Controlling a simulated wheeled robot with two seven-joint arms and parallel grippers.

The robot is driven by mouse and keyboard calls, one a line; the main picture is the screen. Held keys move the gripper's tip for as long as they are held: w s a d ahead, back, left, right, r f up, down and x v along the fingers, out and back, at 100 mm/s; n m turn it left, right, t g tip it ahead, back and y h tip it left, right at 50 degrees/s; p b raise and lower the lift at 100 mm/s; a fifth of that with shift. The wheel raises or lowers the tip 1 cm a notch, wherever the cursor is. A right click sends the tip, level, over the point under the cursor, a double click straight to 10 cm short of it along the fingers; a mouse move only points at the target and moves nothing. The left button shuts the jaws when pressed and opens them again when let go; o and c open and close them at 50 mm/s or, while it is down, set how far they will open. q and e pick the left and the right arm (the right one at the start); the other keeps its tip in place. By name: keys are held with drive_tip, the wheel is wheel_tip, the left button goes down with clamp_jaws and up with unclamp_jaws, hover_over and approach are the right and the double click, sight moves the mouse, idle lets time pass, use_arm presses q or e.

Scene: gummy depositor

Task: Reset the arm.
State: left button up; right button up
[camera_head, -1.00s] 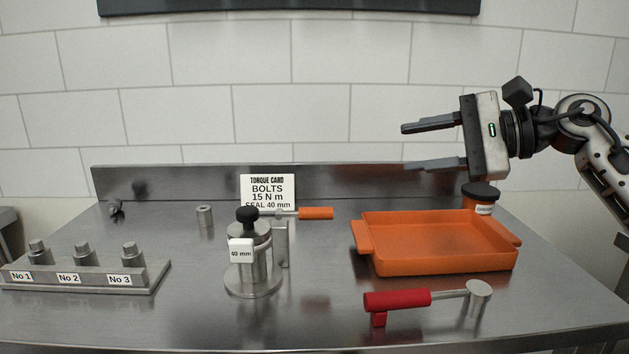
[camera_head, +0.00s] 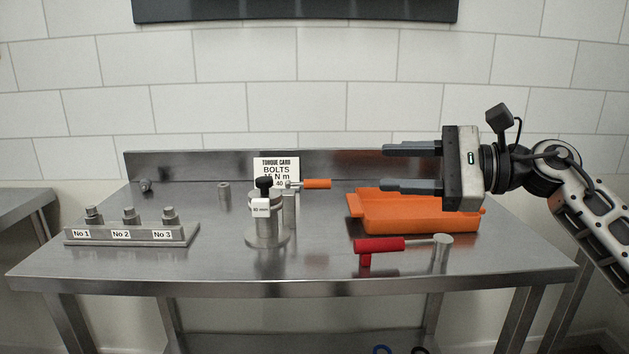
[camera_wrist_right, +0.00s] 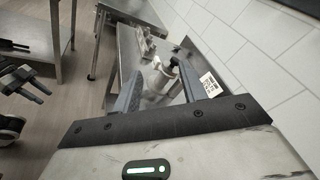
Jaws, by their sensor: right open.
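My right gripper (camera_head: 410,167) is open and empty, with its two dark fingers apart and pointing left in the head view. In that view it overlaps the back right of the steel table and the far part of the orange tray (camera_head: 415,220). My right wrist view also shows the open fingers (camera_wrist_right: 158,85), with the table and the label card beyond them. Nothing is between the fingers. My left gripper is not in the head view.
The steel table (camera_head: 330,268) holds a rack with three bolts (camera_head: 130,234), a 40 mm fixture (camera_head: 267,225), an orange-handled tool (camera_head: 317,184), a red-handled tool (camera_head: 380,245), a small cylinder (camera_head: 224,191) and a torque card (camera_head: 277,167).

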drive_tip(key=s+a+f+m+t+h+p, duration=0.1)
drive_tip(key=s+f+m+t+h, duration=0.15)
drive_tip(key=f+m+t, duration=1)
drive_tip(key=s+a+f+m+t+h+p, duration=0.1)
drive_tip(key=s+f+m+p, duration=0.2)
drive_tip(key=m, duration=1.8)
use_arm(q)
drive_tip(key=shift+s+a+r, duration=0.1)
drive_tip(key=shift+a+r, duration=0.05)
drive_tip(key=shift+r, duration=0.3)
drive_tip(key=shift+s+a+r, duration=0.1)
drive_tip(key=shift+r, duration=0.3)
use_arm(e)
drive_tip(key=s+d+f+m+g+h, duration=0.1)
drive_tip(key=s+f+m+g+h, duration=0.3)
drive_tip(key=s+f+m, duration=0.5)
drive_tip(key=s+d+f+m+g+h, duration=0.2)
drive_tip(key=s+f+m+g+h, duration=0.2)
drive_tip(key=s+f+m, duration=0.6)
wheel_tip(320, 180, down, 4)
drive_tip(key=m+h, duration=0.1)
drive_tip(key=m, duration=0.3)
drive_tip(key=shift+d+r, duration=0.2)
drive_tip(key=shift+d, duration=0.05)
